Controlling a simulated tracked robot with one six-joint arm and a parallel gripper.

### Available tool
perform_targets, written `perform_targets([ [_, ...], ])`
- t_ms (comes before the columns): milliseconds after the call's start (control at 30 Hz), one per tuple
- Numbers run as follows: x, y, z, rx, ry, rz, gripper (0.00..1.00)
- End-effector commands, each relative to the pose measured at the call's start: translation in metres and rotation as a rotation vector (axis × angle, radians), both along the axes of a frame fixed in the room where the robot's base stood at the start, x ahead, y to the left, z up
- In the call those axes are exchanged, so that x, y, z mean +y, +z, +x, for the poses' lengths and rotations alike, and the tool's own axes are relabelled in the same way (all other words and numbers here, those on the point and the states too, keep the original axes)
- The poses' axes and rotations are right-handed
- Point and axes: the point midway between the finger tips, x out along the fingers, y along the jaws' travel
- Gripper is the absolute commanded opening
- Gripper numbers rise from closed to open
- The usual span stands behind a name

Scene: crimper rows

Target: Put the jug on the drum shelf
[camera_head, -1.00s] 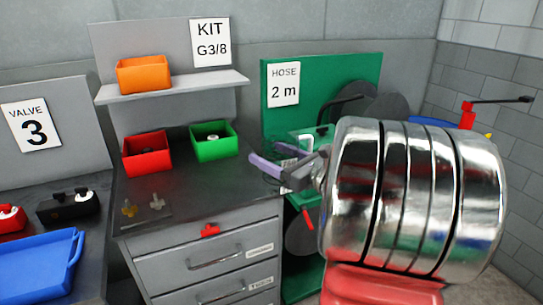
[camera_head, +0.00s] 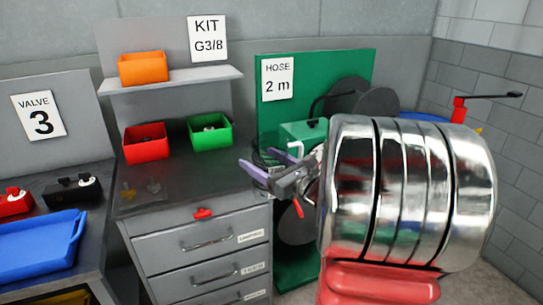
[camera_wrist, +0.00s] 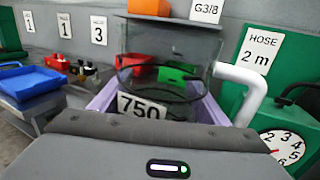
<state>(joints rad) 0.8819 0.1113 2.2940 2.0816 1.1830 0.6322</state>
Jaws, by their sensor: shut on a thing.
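My gripper (camera_head: 257,164) has purple fingers and is shut on a clear jug labelled 750 (camera_wrist: 143,106). In the head view the jug is faint, near the fingertips, in front of the green hose stand (camera_head: 266,118). That stand carries a HOSE 2 m sign and dark round drums (camera_head: 376,103) at its right. My own shiny arm hides much of its lower right. I cannot tell which surface there is the drum shelf.
A dark bench (camera_head: 178,176) with drawers stands left of my gripper, holding red (camera_head: 146,148) and green bins (camera_head: 210,137). An orange bin (camera_head: 142,68) sits on the grey shelf (camera_head: 180,82) above. A green box with a white pipe (camera_wrist: 248,88) stands close at the right.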

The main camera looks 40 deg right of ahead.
Motion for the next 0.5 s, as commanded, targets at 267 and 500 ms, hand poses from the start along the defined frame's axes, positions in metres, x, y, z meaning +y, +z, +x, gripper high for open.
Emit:
perform_targets([
  [267,0.036,-0.028,0.021,-0.006,0.013,0.013,0.43],
  [500,0.094,-0.07,0.044,-0.002,0.049,0.021,0.43],
])
